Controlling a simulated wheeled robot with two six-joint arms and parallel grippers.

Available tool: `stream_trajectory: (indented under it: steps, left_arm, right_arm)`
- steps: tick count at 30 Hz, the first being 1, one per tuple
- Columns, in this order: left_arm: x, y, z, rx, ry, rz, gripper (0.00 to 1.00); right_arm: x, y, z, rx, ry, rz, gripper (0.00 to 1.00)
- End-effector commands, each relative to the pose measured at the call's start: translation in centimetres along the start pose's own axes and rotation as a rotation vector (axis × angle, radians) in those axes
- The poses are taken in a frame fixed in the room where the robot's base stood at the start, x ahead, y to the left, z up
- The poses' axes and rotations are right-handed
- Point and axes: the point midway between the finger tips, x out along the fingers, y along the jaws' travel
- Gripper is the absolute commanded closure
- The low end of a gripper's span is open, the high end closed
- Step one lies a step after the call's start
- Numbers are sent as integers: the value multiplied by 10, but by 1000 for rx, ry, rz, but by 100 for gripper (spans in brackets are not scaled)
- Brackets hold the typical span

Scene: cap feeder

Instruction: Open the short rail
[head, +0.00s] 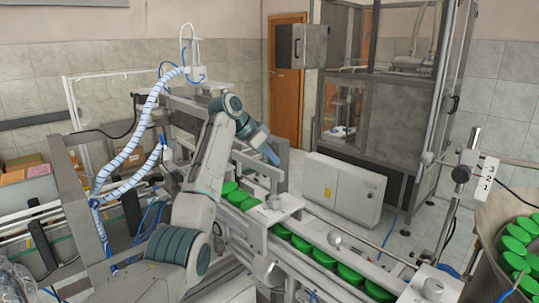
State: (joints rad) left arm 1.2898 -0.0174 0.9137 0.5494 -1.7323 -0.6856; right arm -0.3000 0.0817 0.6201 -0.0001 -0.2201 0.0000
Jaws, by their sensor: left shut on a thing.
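The cap conveyor (322,262) runs diagonally from the middle of the view to the lower right, with a line of green caps (350,275) between its pale guide rails. My left arm comes in from the lower left and reaches over the far end of the conveyor. My left gripper (270,155) is shut on the short rail there, beside the upper end of the cap line. The fingertips and the held part are small and partly hidden, so the exact grip and the rail's angle cannot be told. My right gripper is not in view.
A white plate with a knob (275,203) bridges the conveyor near my left arm. Another knob (433,289) stands at the lower right. A bowl of green caps (513,240) is at the right edge. A grey control box (342,188) stands behind the conveyor.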

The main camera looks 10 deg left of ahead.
Motion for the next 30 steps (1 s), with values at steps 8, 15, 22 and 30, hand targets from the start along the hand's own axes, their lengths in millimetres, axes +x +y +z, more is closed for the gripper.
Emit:
stream_trajectory:
  steps: [8,15,22,30]
  left_arm:
    - [9,1,8,-10,-26,14,100]
    - [9,0,8,-12,-34,16,100]
    - [9,0,8,-13,-40,17,100]
    - [10,0,8,-15,-46,19,100]
  right_arm:
    - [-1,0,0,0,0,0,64]
    - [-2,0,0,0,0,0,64]
    - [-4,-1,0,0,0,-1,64]
    - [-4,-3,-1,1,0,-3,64]
